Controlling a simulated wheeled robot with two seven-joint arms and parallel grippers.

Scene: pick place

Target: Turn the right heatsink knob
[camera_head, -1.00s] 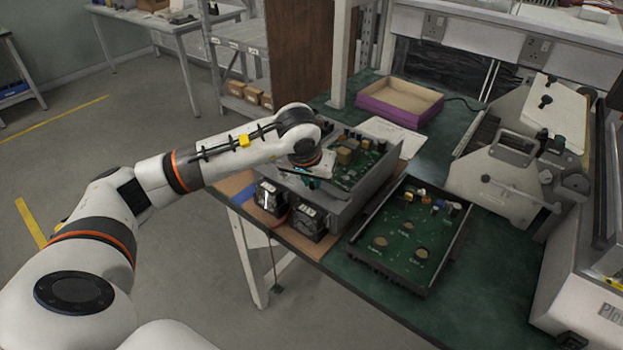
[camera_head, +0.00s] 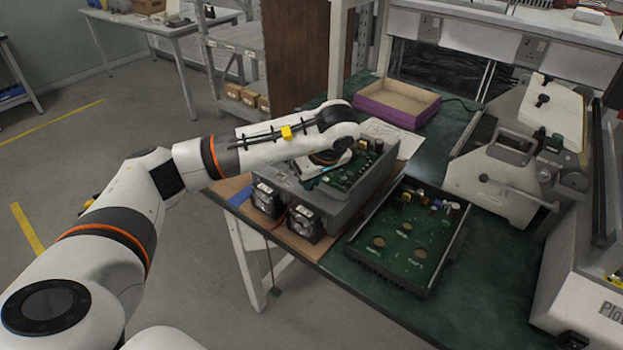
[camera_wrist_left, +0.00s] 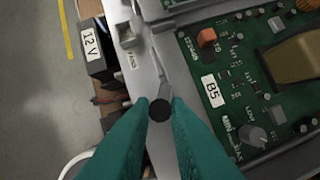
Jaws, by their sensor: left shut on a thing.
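My left gripper (camera_wrist_left: 160,108) has teal fingers shut on a small round black knob (camera_wrist_left: 160,111), seen end-on between the fingertips in the wrist view. A grey metal bar, apparently part of the heatsink (camera_wrist_left: 141,75), runs up beyond the knob beside the green circuit board (camera_wrist_left: 207,115). In the head view my left gripper (camera_head: 309,183) is over the near left part of the open grey chassis (camera_head: 345,200). The wrist hides the knob there. I cannot tell from the frames how far the knob is turned. My right gripper is not in view.
Two black fans (camera_head: 304,223) sit at the chassis front. A second green board in a black tray (camera_head: 405,240) lies to its right. A purple-sided box (camera_head: 398,103) is behind, and a grey-white machine (camera_head: 510,170) stands at right. A "12 V" block (camera_wrist_left: 93,45) is near the fingers.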

